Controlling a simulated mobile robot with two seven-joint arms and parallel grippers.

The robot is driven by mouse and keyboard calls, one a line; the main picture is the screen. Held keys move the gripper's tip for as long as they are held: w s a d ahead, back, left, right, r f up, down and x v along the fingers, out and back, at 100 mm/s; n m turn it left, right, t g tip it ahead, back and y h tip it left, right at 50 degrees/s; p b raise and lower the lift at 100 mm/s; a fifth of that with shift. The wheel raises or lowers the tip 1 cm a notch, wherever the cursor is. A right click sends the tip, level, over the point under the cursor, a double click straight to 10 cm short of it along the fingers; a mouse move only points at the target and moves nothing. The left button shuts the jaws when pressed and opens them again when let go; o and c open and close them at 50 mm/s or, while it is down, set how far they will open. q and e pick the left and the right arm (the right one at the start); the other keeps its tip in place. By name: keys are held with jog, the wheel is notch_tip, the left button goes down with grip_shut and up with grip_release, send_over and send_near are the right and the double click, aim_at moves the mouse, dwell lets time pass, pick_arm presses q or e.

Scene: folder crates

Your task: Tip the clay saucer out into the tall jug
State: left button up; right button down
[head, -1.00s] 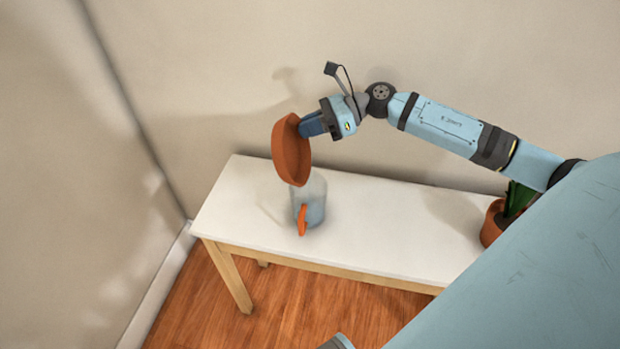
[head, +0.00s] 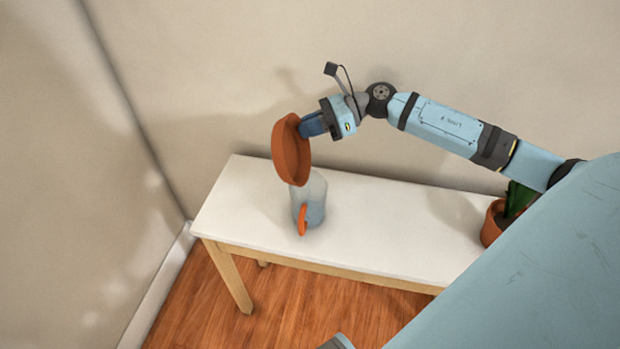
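The clay saucer (head: 291,155) is a reddish-brown shallow dish, tilted steeply on its side in the air above the jug. My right gripper (head: 304,126) is shut on its upper right rim. The tall jug (head: 312,200) is see-through and bluish, with an orange handle (head: 302,219), and stands upright on the white table. The saucer's lower edge overlaps the jug's mouth in the view, so the mouth is partly hidden. I cannot tell whether they touch. I see nothing falling from the saucer. My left gripper is not clearly in view.
The white table (head: 380,231) stands along the wall, and its top is bare between the jug and a potted plant (head: 492,222) at the right. My own blue arm and body cover part of the plant and the lower right. Wooden floor lies in front.

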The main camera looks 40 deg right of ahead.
aim_at(292, 126)
pick_arm(q)
jog(key=shift+s+a+f+g, duration=0.1)
jog(key=shift+s+f+g, duration=0.1)
jog(key=shift+f, duration=0.6)
jog(key=shift+s+a+f+g, duration=0.1)
jog(key=shift+s+f, duration=0.05)
jog(key=shift+f, duration=0.65)
pick_arm(e)
jog(key=shift+a+f, duration=0.1)
jog(key=shift+f, duration=0.45)
jog(key=shift+w+a, duration=0.1)
jog(key=shift+w+a+r+p, duration=0.3)
jog(key=shift+r+p, duration=0.3)
jog(key=shift+p, duration=0.5)
jog(key=g+h+p, duration=0.1)
jog(key=p, duration=0.2)
jog(key=w+g+h+p, duration=0.1)
jog(key=p, duration=0.2)
jog(key=w+a+m+g+h+p, duration=0.1)
jog(key=h+p, duration=0.1)
jog(key=p, duration=0.2)
jog(key=shift+a, duration=0.1)
jog(key=shift+w+f, duration=0.1)
jog(key=shift+f, duration=0.05)
pick_arm(q)
notch_tip(292, 126, up, 11)
jog(key=shift+w, duration=0.3)
pick_arm(e)
jog(key=shift+f, duration=0.25)
